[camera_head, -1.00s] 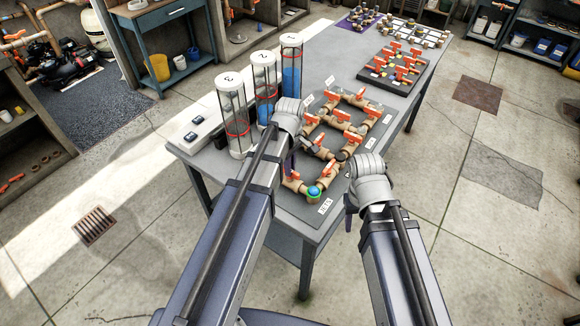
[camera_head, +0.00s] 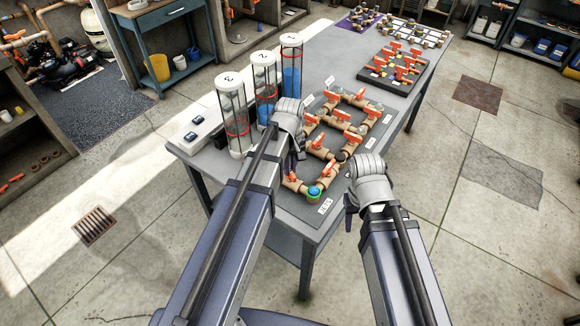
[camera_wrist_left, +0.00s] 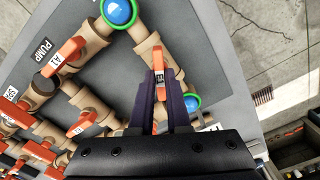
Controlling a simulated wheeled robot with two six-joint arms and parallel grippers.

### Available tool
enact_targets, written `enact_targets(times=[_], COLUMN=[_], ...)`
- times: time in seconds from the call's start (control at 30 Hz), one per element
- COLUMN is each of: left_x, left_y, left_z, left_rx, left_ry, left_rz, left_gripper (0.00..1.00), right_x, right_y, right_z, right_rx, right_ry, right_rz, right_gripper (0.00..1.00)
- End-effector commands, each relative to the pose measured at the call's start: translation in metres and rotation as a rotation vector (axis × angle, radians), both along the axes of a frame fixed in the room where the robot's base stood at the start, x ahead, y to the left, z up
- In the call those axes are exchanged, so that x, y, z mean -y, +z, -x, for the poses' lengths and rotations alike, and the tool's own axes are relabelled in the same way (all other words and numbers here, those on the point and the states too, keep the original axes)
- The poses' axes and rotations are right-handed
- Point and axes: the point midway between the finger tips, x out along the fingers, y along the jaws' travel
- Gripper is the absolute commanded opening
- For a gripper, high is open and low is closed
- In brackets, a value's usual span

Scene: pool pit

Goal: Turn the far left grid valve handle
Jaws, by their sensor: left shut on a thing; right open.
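The valve grid (camera_head: 322,152) is a set of tan pipes with orange handles on a dark board on the grey table. My left gripper (camera_wrist_left: 161,85) is shut on an orange valve handle (camera_wrist_left: 160,75), between its dark purple fingers at the left side of the grid. In the head view my left wrist and arm partly hide this handle. Another orange handle (camera_wrist_left: 61,57), labelled A1, is apart from the fingers in the left wrist view. My right gripper (camera_head: 350,208) is open and empty beside the table's right edge.
Three clear cylinders (camera_head: 233,115) stand at the table's left, close to my left wrist. A second board with orange valves (camera_head: 395,68) lies farther back. A blue ball in a green ring (camera_wrist_left: 119,12) tops a pipe joint.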

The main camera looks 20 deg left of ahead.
Motion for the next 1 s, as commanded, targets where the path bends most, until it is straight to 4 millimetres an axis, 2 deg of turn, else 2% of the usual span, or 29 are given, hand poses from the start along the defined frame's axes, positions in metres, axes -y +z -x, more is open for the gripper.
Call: enact_targets(times=[0.7,1.0], left_x=[0.0001,0.0], left_y=[-0.0001,-0.0001], left_z=[0.0002,0.0004], left_rx=[0.0,0.0], left_ry=[-0.673,-0.898], left_rz=[0.0,0.0], left_gripper=[0.0,0.0], right_x=[0.0,0.0], right_y=[-0.0001,-0.0001], right_z=[0.0,0.0], right_rx=[0.0,0.0], right_ry=[0.0,0.0], right_rz=[0.0,0.0], right_gripper=[0.5,0.5])
